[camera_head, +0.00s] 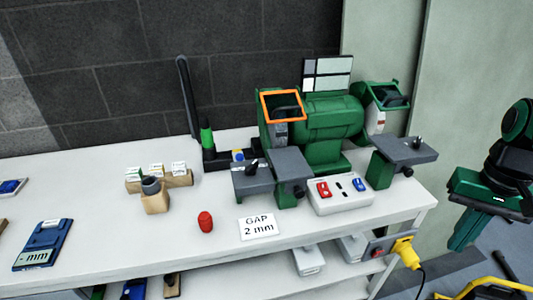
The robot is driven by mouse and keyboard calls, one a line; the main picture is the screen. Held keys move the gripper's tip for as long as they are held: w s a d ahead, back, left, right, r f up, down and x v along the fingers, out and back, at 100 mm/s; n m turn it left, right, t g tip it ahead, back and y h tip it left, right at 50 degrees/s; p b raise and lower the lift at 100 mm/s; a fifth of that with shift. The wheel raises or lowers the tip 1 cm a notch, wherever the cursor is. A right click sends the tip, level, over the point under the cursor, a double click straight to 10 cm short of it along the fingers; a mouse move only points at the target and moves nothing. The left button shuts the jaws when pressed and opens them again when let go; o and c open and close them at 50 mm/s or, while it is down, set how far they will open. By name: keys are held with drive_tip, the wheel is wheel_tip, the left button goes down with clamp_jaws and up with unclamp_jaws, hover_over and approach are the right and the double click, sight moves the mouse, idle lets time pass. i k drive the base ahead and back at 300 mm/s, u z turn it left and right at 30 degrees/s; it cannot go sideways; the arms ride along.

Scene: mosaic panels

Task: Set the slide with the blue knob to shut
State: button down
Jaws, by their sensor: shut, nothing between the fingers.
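A white switch box (341,197) in front of the grinder carries a red switch (323,189) and a blue switch (360,184). I cannot tell which blue part belongs to the slide. My gripper (462,246) is at the far right, past the bench's right end, pointing down. It is shut and empty, well apart from the grinder and the switch box.
Grey tool rests (405,150) jut from the grinder. A "GAP 2 mm" card (258,227), a red object (205,222), a wooden holder (155,197) and a blue gauge (43,246) lie on the bench. A yellow plug (405,252) sticks out at the bench's right end.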

sight(239, 155)
drive_tip(key=z, duration=0.3)
drive_tip(key=k, duration=1.3)
drive_tip(key=u, duration=0.65)
drive_tip(key=i, duration=1.75)
